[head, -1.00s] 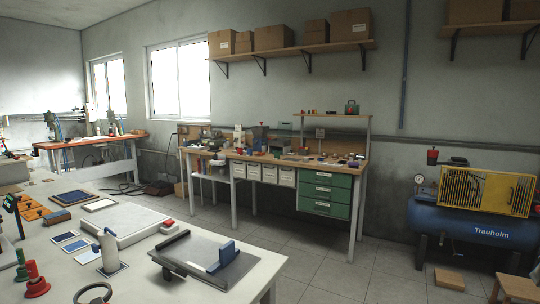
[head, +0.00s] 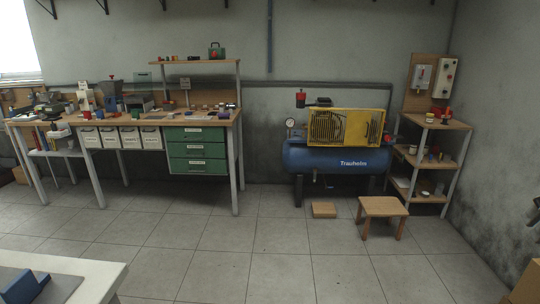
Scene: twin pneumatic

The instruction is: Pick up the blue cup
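I cannot make out a blue cup for certain in the head view. Small items crowd the wooden workbench (head: 150,119) along the back wall, too small to tell apart. Small cups or tins stand on the corner shelf (head: 437,124) at the right; a pale one (head: 430,118) and a red one (head: 447,116) are on its top board. My gripper is not in view.
A blue compressor (head: 340,160) with a yellow guard stands by the back wall. A wooden stool (head: 383,208) and a flat wooden block (head: 324,210) are on the floor before it. A white table corner (head: 98,277) is at lower left. The middle floor is clear.

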